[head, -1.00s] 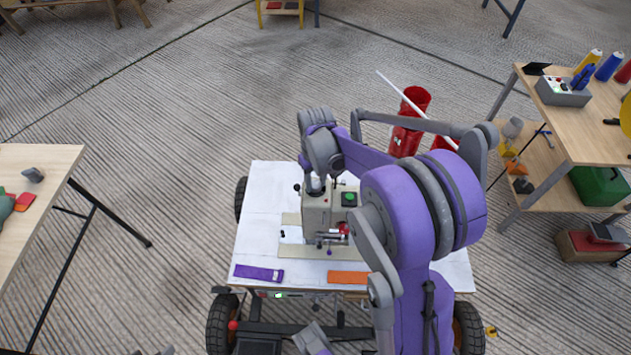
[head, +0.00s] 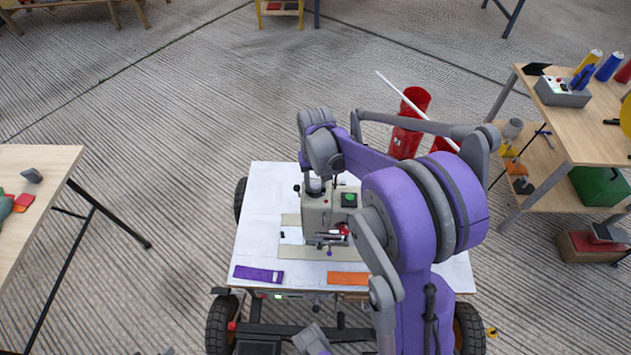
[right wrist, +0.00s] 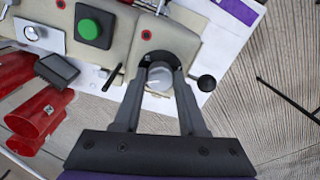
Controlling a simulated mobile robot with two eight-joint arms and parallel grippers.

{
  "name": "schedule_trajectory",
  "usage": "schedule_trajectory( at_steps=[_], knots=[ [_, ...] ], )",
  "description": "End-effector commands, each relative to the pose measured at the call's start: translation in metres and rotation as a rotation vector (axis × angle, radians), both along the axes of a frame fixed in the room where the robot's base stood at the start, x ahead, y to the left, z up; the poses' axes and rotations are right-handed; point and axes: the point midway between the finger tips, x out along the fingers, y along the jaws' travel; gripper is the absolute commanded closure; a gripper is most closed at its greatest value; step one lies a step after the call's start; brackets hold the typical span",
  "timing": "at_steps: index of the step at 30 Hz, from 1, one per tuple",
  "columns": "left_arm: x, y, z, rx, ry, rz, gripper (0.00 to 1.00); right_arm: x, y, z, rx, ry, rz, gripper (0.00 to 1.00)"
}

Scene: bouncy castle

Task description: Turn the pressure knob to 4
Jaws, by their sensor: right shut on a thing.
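The sewing machine (head: 318,213) stands on a white-topped wheeled cart and has a beige body. In the right wrist view the pressure knob (right wrist: 158,78) is a light grey dial with a pale pointer mark, set in a dark round recess. My right gripper (right wrist: 158,72) has its two dark fingers around the knob and is shut on it. In the head view my right arm comes over the machine from above and its wrist hides the knob. I cannot read any number on the dial. My left gripper does not show clearly.
A green button (right wrist: 90,28) and a black ball-ended lever (right wrist: 206,83) sit close to the knob. Red cylinders (head: 410,120) stand behind the cart. A purple strip (head: 258,273) and an orange strip (head: 348,278) lie along the cart's front edge.

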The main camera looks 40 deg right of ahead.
Motion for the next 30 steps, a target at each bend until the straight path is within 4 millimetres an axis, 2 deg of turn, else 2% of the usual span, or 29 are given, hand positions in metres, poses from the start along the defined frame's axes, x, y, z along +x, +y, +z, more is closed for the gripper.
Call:
schedule_trajectory(
  at_steps=[1,2,6,17,20,30],
  knots=[
    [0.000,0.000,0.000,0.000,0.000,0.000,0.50,0.000,0.000,0.001,-0.001,0.000,0.000,1.00],
    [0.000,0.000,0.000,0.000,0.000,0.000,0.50,0.000,0.000,0.001,-0.001,0.000,0.000,0.55],
    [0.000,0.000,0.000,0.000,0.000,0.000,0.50,0.000,0.000,0.000,0.000,-0.001,0.000,0.30],
    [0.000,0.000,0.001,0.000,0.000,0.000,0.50,0.000,0.000,0.004,0.000,0.000,0.001,0.29],
    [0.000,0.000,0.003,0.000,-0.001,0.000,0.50,0.000,0.000,0.016,0.000,0.000,0.001,0.29],
    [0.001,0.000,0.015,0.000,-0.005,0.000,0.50,0.000,0.000,0.083,0.000,0.000,0.000,0.29]
  ],
)
